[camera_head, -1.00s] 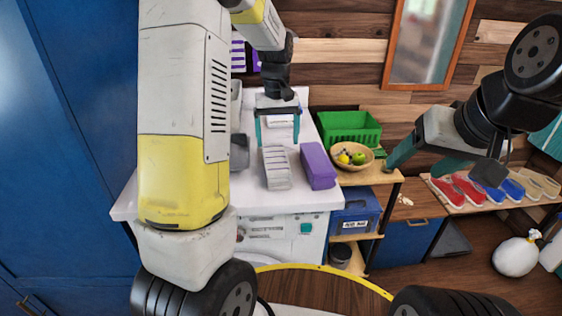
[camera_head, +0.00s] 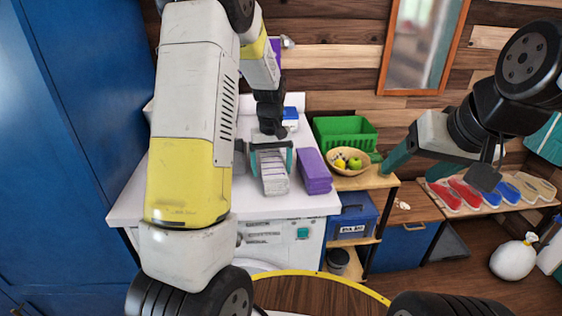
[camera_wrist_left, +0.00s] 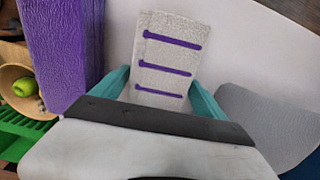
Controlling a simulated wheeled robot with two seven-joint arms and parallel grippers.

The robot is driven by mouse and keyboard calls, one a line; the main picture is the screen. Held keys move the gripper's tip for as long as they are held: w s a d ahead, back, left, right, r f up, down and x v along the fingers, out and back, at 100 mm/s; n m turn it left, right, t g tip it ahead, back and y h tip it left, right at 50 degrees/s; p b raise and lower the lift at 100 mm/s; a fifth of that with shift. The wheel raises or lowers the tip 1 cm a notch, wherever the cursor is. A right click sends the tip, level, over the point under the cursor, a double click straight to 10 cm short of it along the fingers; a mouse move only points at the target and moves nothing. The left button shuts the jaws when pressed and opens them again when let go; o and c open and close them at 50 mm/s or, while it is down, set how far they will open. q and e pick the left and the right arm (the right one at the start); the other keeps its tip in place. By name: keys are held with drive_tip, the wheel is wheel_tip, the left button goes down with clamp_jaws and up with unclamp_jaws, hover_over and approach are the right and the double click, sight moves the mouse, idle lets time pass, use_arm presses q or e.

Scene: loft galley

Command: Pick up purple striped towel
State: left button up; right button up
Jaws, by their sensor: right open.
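The purple striped towel (camera_head: 274,182) is a folded white towel with purple stripes, lying on the white counter. In the left wrist view the towel (camera_wrist_left: 166,62) extends forward between the teal fingers. My left gripper (camera_head: 271,162) is open, pointing down over the far part of the towel, with a finger on either side. In the left wrist view the gripper (camera_wrist_left: 160,92) shows small gaps beside the towel; its far end is hidden by the gripper body. My right gripper (camera_head: 424,160) is open and empty, at the right above the wooden shelf.
A plain purple folded towel (camera_head: 314,172) lies just right of the striped one. A grey folded cloth (camera_wrist_left: 268,125) lies on its other side. A fruit bowl (camera_head: 347,168) and green basket (camera_head: 345,133) stand on the shelf at right. A blue cabinet (camera_head: 75,120) fills the left.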

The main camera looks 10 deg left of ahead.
sight(272, 162)
use_arm(q)
drive_tip(key=c, duration=1.5)
drive_tip(key=shift+r, duration=0.15)
drive_tip(key=shift+r, duration=0.6)
wheel_tip(272, 162, up, 2)
drive_tip(key=shift+w+r, duration=0.1)
drive_tip(key=shift+r, duration=0.05)
drive_tip(key=s, duration=1)
drive_tip(key=s+d+r, duration=0.1)
drive_tip(key=s, duration=0.5)
drive_tip(key=shift+s+r, duration=0.1)
